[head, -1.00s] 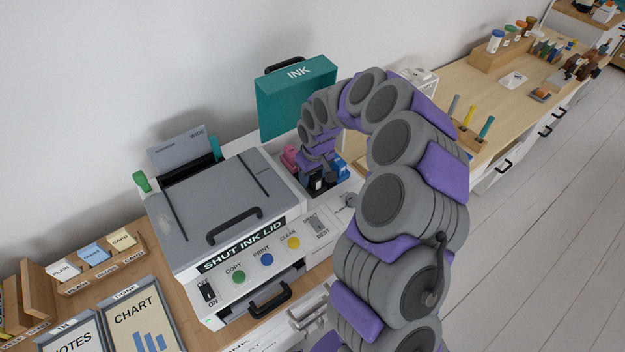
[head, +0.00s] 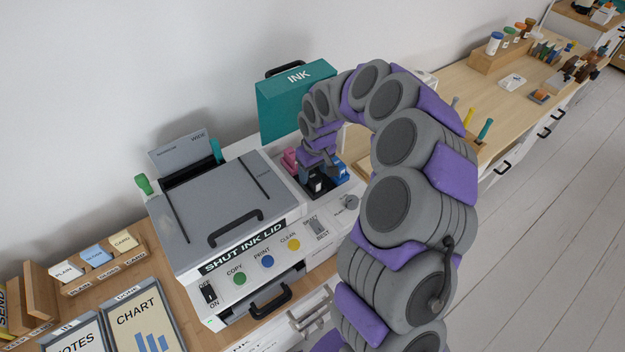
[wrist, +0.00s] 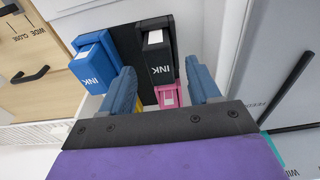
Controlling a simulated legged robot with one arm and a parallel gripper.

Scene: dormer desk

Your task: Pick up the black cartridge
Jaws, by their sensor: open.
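The black cartridge (wrist: 158,55), marked INK with a white label on its end, stands in the ink bay. In the wrist view it lies ahead of my gripper (wrist: 160,68), roughly between the two blue fingers, which are apart with nothing held. In the head view my gripper (head: 318,168) is at the ink bay, just above the black cartridge (head: 316,184), and partly hides it. How close the fingers are to its sides is hard to tell.
The blue cartridge (wrist: 95,60) is left of the fingers and the pink cartridge (wrist: 168,96) is below the black one. A bit of yellow (wrist: 82,103) shows. The raised teal ink lid (head: 290,105) stands behind; the grey printer top (head: 215,205) is to the left.

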